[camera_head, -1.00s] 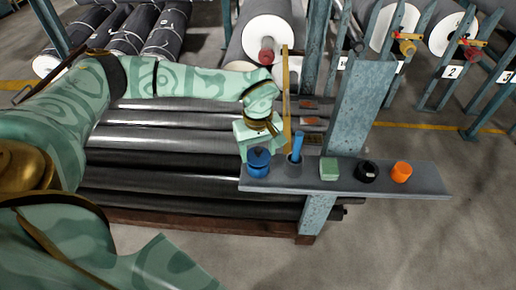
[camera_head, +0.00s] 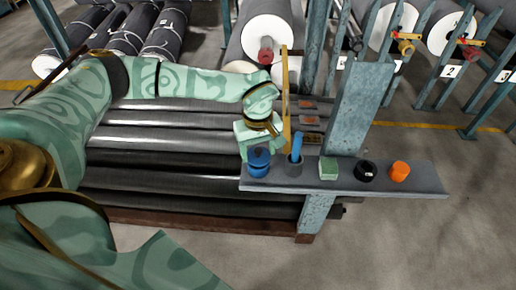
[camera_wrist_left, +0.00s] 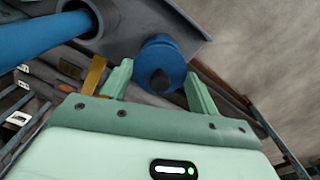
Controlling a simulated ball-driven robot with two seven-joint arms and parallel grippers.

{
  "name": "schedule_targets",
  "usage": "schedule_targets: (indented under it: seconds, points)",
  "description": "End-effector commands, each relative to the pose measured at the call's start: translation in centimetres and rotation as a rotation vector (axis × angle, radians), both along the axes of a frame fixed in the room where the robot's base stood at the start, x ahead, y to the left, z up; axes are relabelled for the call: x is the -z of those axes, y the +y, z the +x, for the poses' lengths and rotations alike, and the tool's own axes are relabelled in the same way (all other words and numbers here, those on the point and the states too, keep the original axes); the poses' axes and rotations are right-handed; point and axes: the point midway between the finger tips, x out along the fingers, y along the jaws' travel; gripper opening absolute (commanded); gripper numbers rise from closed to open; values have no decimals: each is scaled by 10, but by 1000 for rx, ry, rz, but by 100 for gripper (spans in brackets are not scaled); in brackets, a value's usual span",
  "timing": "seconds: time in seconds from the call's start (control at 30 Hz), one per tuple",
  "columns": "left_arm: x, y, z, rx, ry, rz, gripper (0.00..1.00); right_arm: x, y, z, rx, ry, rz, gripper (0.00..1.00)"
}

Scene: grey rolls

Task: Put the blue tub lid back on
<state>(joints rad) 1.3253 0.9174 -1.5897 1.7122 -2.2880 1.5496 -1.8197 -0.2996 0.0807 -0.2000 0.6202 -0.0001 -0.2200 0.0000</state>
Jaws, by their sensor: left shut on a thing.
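The blue tub (camera_head: 258,171) stands at the left end of a narrow grey shelf (camera_head: 420,182). The blue tub lid (camera_head: 260,155), with a dark knob, is right over the tub's top. I cannot tell whether it is seated or a little above the rim. In the left wrist view the round lid (camera_wrist_left: 178,62) shows between the fingers and hides most of the tub. My left gripper (camera_head: 251,148) comes from behind the tub and is shut on the lid. My right gripper is not in view.
Close right of the tub stands a grey cup (camera_head: 294,169) with a blue rod (camera_head: 297,147). Further right are a green block (camera_head: 328,169), a black roll (camera_head: 365,171) and an orange item (camera_head: 400,171). A blue-grey post (camera_head: 353,105) rises behind the shelf. Dark rolls lie left.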

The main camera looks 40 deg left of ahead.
Motion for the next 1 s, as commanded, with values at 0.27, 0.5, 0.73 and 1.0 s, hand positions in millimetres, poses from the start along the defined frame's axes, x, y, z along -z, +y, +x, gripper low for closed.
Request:
schedule_targets:
  seconds: [0.27, 0.5, 0.73, 1.0]
  points:
    - [2, 0, 0, 1, 0, 0, 38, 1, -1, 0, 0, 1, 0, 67]
    - [8, 0, 0, 0, 1, 0, 38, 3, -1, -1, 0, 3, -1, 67]
    - [15, 0, 0, 0, 1, 0, 38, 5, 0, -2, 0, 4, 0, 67]
    - [17, 0, 0, 1, 0, 0, 86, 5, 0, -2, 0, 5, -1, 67]
